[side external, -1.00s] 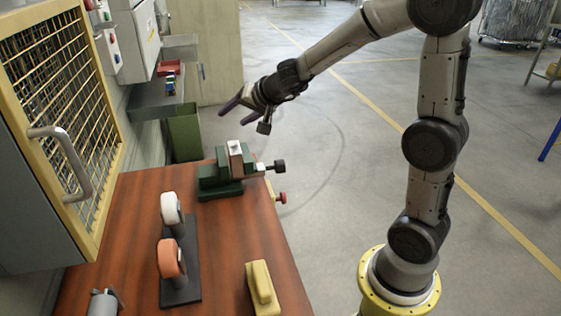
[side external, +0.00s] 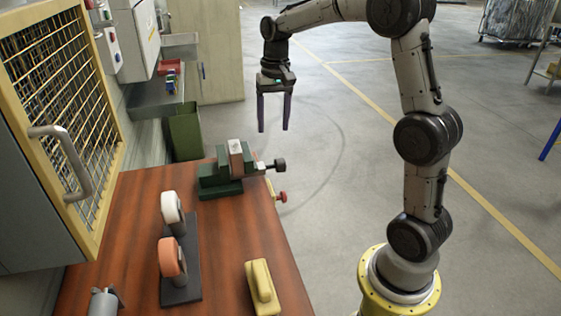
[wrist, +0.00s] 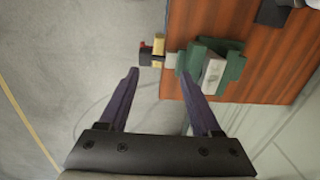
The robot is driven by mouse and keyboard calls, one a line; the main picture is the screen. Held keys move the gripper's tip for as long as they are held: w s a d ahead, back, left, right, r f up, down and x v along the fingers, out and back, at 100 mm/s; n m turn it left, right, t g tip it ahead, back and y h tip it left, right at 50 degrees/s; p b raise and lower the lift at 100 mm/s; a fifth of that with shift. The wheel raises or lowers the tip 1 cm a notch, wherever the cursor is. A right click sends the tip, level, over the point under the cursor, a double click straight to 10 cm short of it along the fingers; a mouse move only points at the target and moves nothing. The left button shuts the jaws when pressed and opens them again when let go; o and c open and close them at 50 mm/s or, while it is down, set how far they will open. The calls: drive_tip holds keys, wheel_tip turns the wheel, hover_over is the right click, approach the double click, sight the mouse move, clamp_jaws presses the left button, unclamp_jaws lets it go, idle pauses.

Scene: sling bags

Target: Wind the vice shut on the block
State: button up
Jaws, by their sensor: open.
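The green vice (side external: 215,184) stands at the far right corner of the wooden bench, and it also shows in the wrist view (wrist: 234,68). A block (side external: 236,158) with a pale face sits upright at its jaws; it appears pale in the wrist view (wrist: 213,75). I cannot tell how tightly the jaws hold it. A dark knob (side external: 279,165) sticks out from the vice's right side, beyond the bench edge. My gripper (side external: 273,130) is open and empty, fingers pointing down, above the knob's side of the vice. In the wrist view its fingertips (wrist: 158,72) are apart and touch nothing.
A stand with a white roller and an orange roller (side external: 168,257) and a yellow object (side external: 262,286) are nearer on the bench. A mesh-fronted cabinet (side external: 60,120) is at left. Open floor lies right of the bench.

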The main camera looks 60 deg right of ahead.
sight(280, 159)
drive_tip(key=shift+h, duration=0.3)
drive_tip(key=d+f, duration=0.1)
drive_tip(key=f, duration=0.3)
drive_tip(key=d+f, duration=0.1)
drive_tip(key=f, duration=0.4)
drive_tip(key=d+f, duration=0.1)
drive_tip(key=f, duration=0.4)
drive_tip(key=shift+s+f, duration=0.1)
drive_tip(key=shift+s, duration=0.1)
clamp_jaws()
